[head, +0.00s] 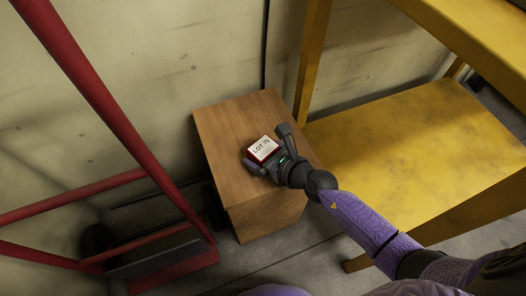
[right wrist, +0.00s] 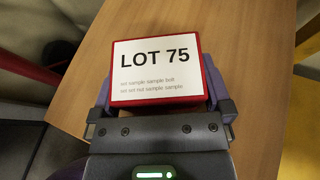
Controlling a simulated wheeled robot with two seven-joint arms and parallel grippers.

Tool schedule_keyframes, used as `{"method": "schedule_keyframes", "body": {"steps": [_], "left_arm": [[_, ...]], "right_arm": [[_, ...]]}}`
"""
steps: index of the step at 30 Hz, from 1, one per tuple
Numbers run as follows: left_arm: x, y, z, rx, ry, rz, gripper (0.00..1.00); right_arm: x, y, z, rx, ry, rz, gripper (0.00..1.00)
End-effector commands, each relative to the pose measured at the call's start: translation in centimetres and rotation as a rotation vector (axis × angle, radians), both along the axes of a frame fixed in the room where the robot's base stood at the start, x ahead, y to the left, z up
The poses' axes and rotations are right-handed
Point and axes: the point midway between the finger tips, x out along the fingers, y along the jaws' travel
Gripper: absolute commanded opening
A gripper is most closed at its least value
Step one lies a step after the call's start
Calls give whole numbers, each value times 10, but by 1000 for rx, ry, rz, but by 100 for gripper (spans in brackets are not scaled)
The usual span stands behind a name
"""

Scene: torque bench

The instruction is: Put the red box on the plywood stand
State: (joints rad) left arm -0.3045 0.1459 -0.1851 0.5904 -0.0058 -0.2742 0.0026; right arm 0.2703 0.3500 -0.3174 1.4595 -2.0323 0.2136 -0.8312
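The red box (head: 264,149) has a white label on top that reads LOT 75. It is over the top face of the wooden block that looks like the plywood stand (head: 225,125). My right gripper (head: 268,148) has one finger on each side of the box. In the right wrist view both fingers lie close against the sides of the red box (right wrist: 157,72), with no clear gap. The box looks level. I cannot tell whether its underside touches the stand (right wrist: 260,40). My left gripper is not in view.
A red tubular frame (head: 110,110) stands at the left, close to the stand. A yellow table with a lower shelf (head: 410,140) stands at the right, its post (head: 312,65) near the stand's back right. A pale wall is behind. The stand's top is otherwise clear.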

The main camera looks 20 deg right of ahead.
Motion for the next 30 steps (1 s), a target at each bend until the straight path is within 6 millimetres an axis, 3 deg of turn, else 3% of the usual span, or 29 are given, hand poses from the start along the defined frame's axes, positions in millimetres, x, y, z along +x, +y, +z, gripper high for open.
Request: {"method": "schedule_keyframes", "body": {"steps": [7, 15, 22, 30], "left_arm": [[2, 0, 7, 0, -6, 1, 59], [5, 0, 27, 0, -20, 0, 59], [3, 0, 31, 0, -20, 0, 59], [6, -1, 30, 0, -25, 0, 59]], "right_arm": [[-5, -3, 8, -1, -2, 1, 100], [-54, -24, 32, -3, 0, 3, 100], [-93, -43, 45, -4, 2, 1, 100], [-101, -44, 51, 52, 14, -26, 100]]}}
